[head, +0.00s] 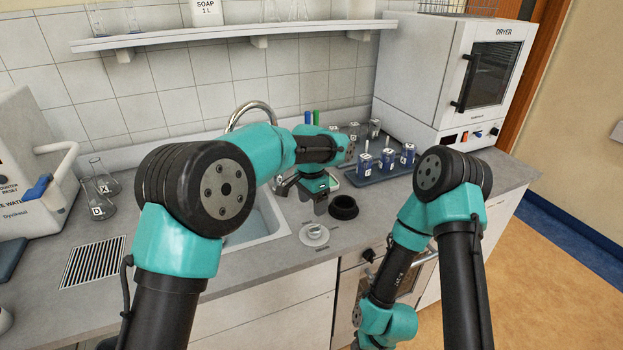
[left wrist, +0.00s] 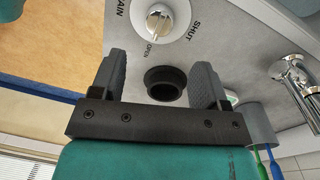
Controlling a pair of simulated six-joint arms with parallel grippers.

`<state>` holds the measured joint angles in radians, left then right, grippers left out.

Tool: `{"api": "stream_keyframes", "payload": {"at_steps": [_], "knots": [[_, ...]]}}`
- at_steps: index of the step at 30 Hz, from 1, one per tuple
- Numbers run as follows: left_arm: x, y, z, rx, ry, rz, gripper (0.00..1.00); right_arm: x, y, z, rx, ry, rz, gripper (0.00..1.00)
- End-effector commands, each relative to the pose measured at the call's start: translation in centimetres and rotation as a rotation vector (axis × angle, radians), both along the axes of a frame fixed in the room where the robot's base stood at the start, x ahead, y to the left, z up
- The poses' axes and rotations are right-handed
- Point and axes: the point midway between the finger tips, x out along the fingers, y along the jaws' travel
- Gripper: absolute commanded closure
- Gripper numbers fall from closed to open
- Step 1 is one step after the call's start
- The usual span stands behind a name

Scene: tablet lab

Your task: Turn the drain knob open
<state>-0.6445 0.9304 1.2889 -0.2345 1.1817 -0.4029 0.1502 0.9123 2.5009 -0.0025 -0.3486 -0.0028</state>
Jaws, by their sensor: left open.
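The drain knob (head: 314,235) is a pale dial on a round white plate, set in the counter right of the sink. In the left wrist view the drain knob (left wrist: 158,20) shows at the top, with the words SHUT and OPEN around it and part of DRAIN. My left gripper (head: 303,197) is over the counter behind the knob, pointing down. In its wrist view my left gripper (left wrist: 160,65) has its fingers wide apart with nothing gripped. My right arm folds downward at the front; its gripper does not show.
A black round cup (head: 343,207) stands close behind and right of the knob; it appears between the fingers in the wrist view. The sink (head: 255,222) is left. A blue tray (head: 385,172) of labelled vials and a dryer (head: 452,75) are behind right. Counter left of the sink has a grate (head: 93,262).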

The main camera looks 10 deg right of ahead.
Motion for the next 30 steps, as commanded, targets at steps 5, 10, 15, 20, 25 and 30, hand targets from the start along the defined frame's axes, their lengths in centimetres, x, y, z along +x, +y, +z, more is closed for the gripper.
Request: {"api": "stream_keyframes", "payload": {"at_steps": [5, 10, 15, 20, 25, 30], "knots": [[0.3, 0.0, 3.5, -0.002, -0.003, -0.001, 0.31, 0.0, 0.0, 0.0, 0.0, 0.0, 0.0, 0.57], [0.4, 0.1, 6.2, -0.001, -0.003, -0.001, 0.31, 0.0, 0.0, 0.0, 0.0, 0.0, 0.0, 0.57], [0.5, 0.2, 7.5, -0.001, -0.001, -0.001, 0.31, 0.0, 0.0, 0.0, 0.0, 0.0, 0.0, 0.57], [0.5, 0.2, 7.7, 0.0, 0.0, -0.001, 0.31, 0.0, 0.0, 0.0, 0.0, 0.0, 0.0, 0.57], [0.5, 0.2, 7.7, 0.0, 0.0, -0.001, 0.31, 0.0, 0.0, 0.0, 0.0, 0.0, 0.0, 0.57], [0.1, 0.2, 6.8, -0.013, 0.01, 0.037, 0.31, 0.0, 0.0, 0.0, 0.0, 0.0, 0.0, 0.57]]}}
